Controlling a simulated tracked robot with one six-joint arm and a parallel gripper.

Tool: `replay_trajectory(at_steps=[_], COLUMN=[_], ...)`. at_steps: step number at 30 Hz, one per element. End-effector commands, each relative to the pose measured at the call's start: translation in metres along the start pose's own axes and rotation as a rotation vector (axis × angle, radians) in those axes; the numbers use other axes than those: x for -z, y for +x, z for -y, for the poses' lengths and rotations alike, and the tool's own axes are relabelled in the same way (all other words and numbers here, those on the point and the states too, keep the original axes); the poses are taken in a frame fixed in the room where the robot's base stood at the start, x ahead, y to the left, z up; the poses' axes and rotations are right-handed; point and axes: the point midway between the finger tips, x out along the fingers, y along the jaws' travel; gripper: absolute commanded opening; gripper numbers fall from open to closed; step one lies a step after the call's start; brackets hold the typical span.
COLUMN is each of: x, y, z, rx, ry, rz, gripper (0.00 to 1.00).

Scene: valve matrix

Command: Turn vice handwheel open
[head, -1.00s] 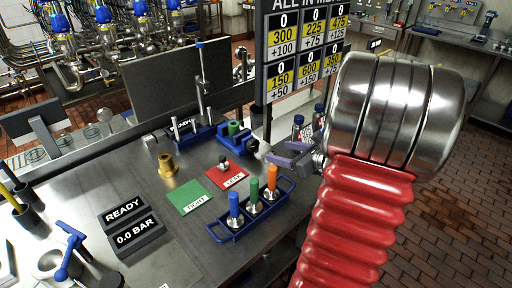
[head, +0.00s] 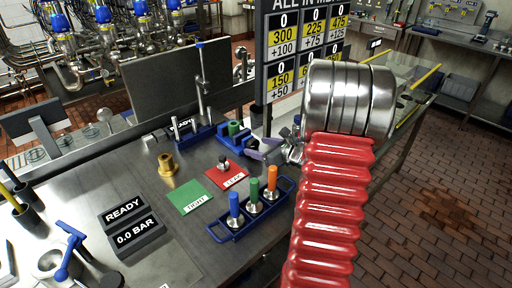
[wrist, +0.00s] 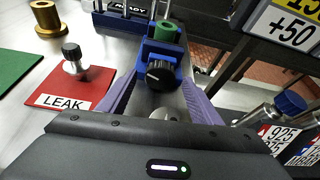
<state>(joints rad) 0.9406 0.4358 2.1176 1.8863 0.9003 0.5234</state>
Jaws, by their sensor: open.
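The blue vice (wrist: 161,50) stands on the steel bench and has a green cylindrical part (wrist: 167,31) in it. Its black knobbed handwheel (wrist: 160,74) faces my wrist camera, with a white mark on it. In the head view the vice (head: 228,135) stands behind the red LEAK card, and I cannot make out its handwheel there. My gripper (head: 264,151) is open at the near right side of the vice. In the wrist view its purple fingers (wrist: 160,90) lie left and right of the handwheel, with nothing held; I cannot tell whether they touch it.
The red LEAK card (wrist: 72,90) carries a dark-knobbed metal fitting (wrist: 74,60). A green TIGHT card (head: 191,197), a brass part (head: 167,164) and a blue rack (head: 250,211) with three coloured-handled tools stand nearby. The number board (wrist: 290,30) and blue-capped bottles (wrist: 278,106) are close on the right.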

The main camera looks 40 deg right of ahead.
Motion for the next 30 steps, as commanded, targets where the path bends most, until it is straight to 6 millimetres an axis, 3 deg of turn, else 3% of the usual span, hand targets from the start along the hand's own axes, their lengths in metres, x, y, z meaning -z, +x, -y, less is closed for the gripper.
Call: replay_trajectory(at_steps=[6, 14, 30], x=[0.000, 0.000, 0.000], y=[0.016, 0.017, 0.017], z=[0.000, 0.000, 0.000], rx=[-0.001, 0.000, 0.000], ry=[0.001, 0.001, 0.000], rz=[0.000, 0.000, 0.001], gripper=[0.58, 0.58, 0.22])
